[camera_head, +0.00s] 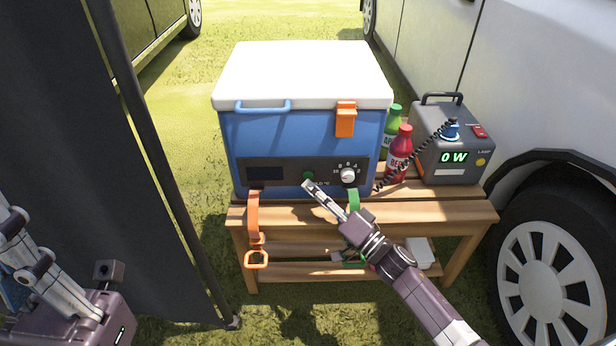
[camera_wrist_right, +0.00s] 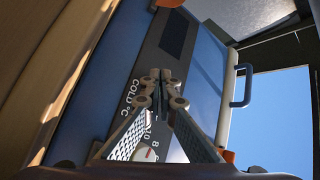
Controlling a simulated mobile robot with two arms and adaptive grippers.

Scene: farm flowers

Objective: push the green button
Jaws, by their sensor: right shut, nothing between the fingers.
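The green button (camera_head: 308,176) is a small dark green round on the black control panel (camera_head: 277,173) at the front of the blue cooler box. My right gripper (camera_head: 307,185) is shut and empty. Its fingertips are at the panel, just below the button in the head view; I cannot tell if they touch it. In the right wrist view the shut fingers (camera_wrist_right: 161,74) point at the panel, and the button is hidden behind them. My left gripper (camera_head: 14,228) is partly in view at the left edge; its opening is unclear.
A white dial (camera_head: 348,175) is right of the button. Orange (camera_head: 253,222) and green (camera_head: 354,200) straps hang at the bench (camera_head: 455,212). Red (camera_head: 400,153) and green bottles (camera_head: 391,128) and a power box (camera_head: 450,145) stand to the right. A dark panel (camera_head: 90,180) is at left.

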